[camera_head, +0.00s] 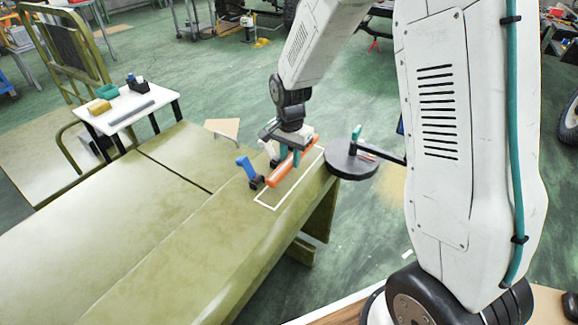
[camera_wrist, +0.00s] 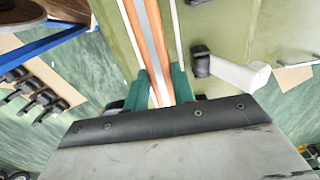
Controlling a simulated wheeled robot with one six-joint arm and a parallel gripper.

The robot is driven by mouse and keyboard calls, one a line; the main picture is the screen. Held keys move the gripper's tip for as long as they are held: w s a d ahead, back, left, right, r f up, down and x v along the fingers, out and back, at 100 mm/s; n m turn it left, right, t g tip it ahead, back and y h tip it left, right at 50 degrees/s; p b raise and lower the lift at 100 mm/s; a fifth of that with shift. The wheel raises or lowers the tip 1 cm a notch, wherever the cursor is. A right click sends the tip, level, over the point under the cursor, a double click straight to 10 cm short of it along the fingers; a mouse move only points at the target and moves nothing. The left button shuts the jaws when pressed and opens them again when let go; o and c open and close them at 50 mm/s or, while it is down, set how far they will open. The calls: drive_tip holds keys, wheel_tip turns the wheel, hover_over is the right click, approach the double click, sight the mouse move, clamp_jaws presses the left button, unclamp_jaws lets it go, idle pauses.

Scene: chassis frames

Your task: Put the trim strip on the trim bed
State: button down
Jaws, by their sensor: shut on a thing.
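The trim strip appears to be the long orange bar (camera_head: 285,168). In the wrist view it (camera_wrist: 157,45) has orange edges and a grey middle. My gripper (camera_head: 290,156) is shut on it, its teal fingers on either side near the strip's far part; they also show in the wrist view (camera_wrist: 159,92). The strip lies lengthwise over a white-outlined rectangle (camera_head: 268,205) on the olive panel, which looks like the trim bed. I cannot tell whether the strip touches the surface or hangs just above it.
A blue-handled clamp (camera_head: 250,173) stands close left of the strip, and a white-handled one (camera_wrist: 232,70) shows in the wrist view. A round black tray (camera_head: 350,168) sits right of the panel. A white side table (camera_head: 122,112) holds small items. The olive panel (camera_head: 110,235) is clear at left.

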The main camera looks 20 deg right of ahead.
sight(290, 160)
drive_tip(key=shift+f, duration=1.95)
drive_tip(key=shift+f, duration=0.1)
drive_tip(key=c, duration=1.2)
unclamp_jaws()
drive_tip(key=shift+o, duration=0.2)
wheel_tip(290, 160, up, 12)
drive_tip(key=shift+s+r, duration=0.15)
drive_tip(key=shift+r, duration=0.1)
drive_tip(key=s+d+r+n, duration=0.1)
drive_tip(key=s+r+n, duration=0.2)
drive_tip(key=s+r, duration=0.5)
drive_tip(key=s+d+r+n, duration=0.1)
drive_tip(key=s+r+n, duration=0.2)
drive_tip(key=s, duration=0.8)
drive_tip(key=s+d+r+n+t, duration=0.1)
drive_tip(key=s+n, duration=0.3)
drive_tip(key=s, duration=0.7)
drive_tip(key=shift+r+n, duration=0.4)
drive_tip(key=shift+r, duration=0.5)
